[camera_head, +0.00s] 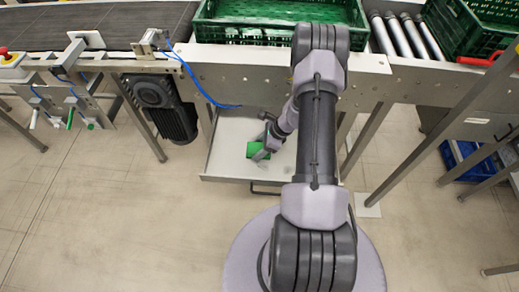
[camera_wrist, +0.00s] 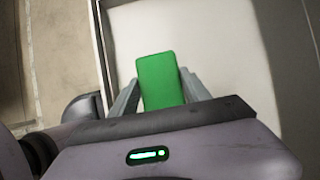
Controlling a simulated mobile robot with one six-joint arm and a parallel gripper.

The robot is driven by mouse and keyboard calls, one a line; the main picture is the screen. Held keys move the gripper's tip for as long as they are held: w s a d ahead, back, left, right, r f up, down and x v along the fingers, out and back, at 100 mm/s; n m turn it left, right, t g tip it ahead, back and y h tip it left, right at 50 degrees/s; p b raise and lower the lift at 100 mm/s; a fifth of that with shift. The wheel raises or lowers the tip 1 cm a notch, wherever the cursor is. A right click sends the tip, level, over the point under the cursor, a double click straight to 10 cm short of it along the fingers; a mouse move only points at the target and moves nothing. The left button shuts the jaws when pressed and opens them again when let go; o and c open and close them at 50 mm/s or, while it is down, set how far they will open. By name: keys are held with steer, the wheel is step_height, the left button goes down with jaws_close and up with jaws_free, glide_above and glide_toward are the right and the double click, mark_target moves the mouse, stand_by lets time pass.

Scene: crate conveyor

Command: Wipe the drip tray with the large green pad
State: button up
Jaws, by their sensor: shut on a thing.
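The drip tray (camera_head: 222,158) is a shallow pale tray under the conveyor frame, with a dark handle at its front. It also shows in the wrist view (camera_wrist: 225,55), its inside bare and light grey. My gripper (camera_head: 262,150) is inside the tray's outline, near its middle. In the wrist view my gripper (camera_wrist: 160,90) is shut on the green pad (camera_wrist: 160,75), with one grey finger on each side. The pad also shows in the head view (camera_head: 254,149). Whether the pad touches the tray floor I cannot tell. My arm hides the tray's right part.
A green crate (camera_head: 240,32) sits on the conveyor above the tray. A black motor (camera_head: 165,105) hangs left of it, and a blue hose (camera_head: 200,88) runs nearby. Frame legs (camera_head: 365,140) stand to the right. A blue crate (camera_head: 465,160) is at the far right. Floor in front is clear.

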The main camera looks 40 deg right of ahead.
mark_target(254, 147)
steer(key=shift+r+p, duration=0.85)
steer(key=shift+r, duration=0.7)
